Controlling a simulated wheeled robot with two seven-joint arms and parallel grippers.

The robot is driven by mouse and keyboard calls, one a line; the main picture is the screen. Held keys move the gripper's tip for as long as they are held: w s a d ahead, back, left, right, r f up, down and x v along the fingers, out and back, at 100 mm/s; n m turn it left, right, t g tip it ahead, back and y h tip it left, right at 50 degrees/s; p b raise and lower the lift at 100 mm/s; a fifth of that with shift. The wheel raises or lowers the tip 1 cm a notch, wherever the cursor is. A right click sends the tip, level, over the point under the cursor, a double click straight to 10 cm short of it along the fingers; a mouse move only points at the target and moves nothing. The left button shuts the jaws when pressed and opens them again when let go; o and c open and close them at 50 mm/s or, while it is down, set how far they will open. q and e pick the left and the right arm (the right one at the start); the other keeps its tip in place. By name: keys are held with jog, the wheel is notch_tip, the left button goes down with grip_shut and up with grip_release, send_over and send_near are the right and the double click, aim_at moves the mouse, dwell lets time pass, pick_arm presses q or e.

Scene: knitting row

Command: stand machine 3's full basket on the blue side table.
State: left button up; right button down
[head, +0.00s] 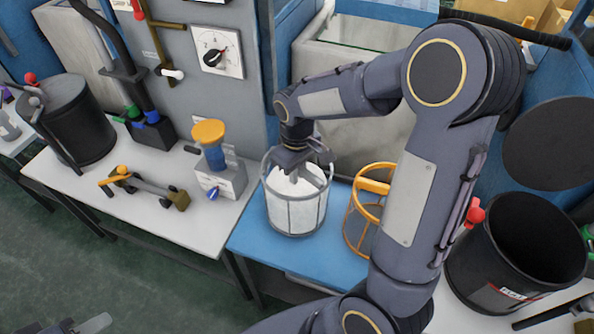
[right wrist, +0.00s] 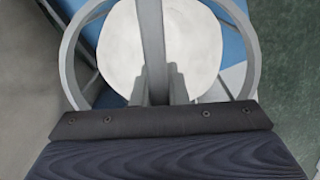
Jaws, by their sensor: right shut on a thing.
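The full basket (head: 297,212) is a grey wire-framed cylinder with white contents. It is upright over the blue side table (head: 257,238), near its left part; I cannot tell whether its base touches. My right gripper (head: 296,172) is above it, shut on its handle. In the right wrist view the grey handle bar (right wrist: 150,45) runs between the fingers (right wrist: 158,88), above the white contents (right wrist: 190,50) inside the round rim. A small grey part at the bottom left edge seems to be my left gripper (head: 92,325); its jaws do not show clearly.
An orange open-frame basket (head: 367,185) stands on the blue table, right of the grey basket and partly behind my arm. A white table (head: 175,222) at left holds a blue-and-orange device (head: 212,148). A black bin (head: 515,255) stands at right. A grey tub is behind.

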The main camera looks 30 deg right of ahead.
jog(key=shift+f, duration=0.25)
jog(key=c, duration=1.4)
grip_release()
jog(key=shift+r, duration=0.1)
jog(key=shift+c, duration=0.2)
notch_tip(320, 180, up, 12)
jog(key=shift+r+p, duration=0.1)
jog(key=shift+p, duration=0.35)
jog(key=s+a+m+t+y, duration=0.2)
jog(key=s, duration=0.7)
jog(key=s+a+f+m+t+y, duration=0.1)
jog(key=s+a+m+t, duration=0.1)
jog(key=s, duration=0.7)
jog(key=shift+f+m+t+y, duration=0.2)
jog(key=shift+m+t+y, duration=0.2)
jog(key=shift+m+t, duration=0.35)
